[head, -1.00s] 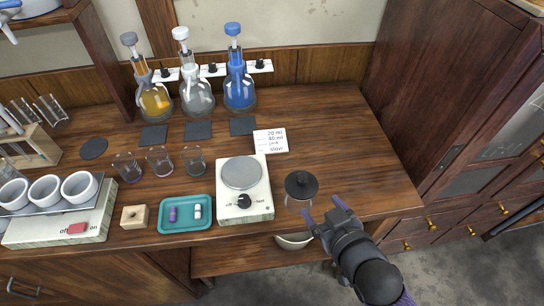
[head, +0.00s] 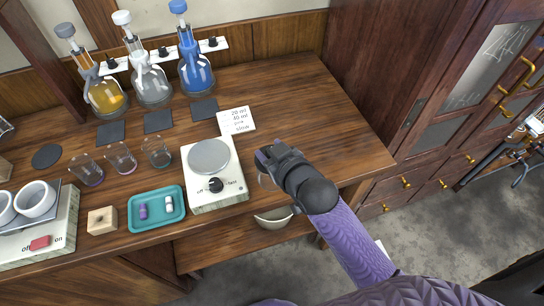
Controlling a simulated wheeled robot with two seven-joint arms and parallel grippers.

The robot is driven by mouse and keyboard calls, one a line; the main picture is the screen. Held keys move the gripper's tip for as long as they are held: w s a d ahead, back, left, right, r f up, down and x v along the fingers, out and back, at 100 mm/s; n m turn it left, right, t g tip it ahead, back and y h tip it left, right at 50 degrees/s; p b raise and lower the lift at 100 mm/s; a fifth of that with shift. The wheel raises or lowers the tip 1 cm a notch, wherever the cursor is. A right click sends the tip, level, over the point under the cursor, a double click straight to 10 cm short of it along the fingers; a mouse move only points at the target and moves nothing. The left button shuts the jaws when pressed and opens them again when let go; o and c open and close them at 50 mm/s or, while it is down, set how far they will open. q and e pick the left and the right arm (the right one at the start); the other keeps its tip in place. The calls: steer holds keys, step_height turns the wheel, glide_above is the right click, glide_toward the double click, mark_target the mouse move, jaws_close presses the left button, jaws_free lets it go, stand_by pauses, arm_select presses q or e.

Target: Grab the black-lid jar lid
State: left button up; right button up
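My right gripper (head: 268,156) is over the spot of the black-lid jar, to the right of the stirrer plate. My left gripper is out of view.
A stirrer hot plate (head: 230,185) stands just left of the gripper. A teal tray (head: 173,217) with two small vials, several glass beakers and three flasks stand further left and behind. A white note card (head: 236,120) lies behind. The table's right part is clear.

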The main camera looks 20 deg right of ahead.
jaws_close()
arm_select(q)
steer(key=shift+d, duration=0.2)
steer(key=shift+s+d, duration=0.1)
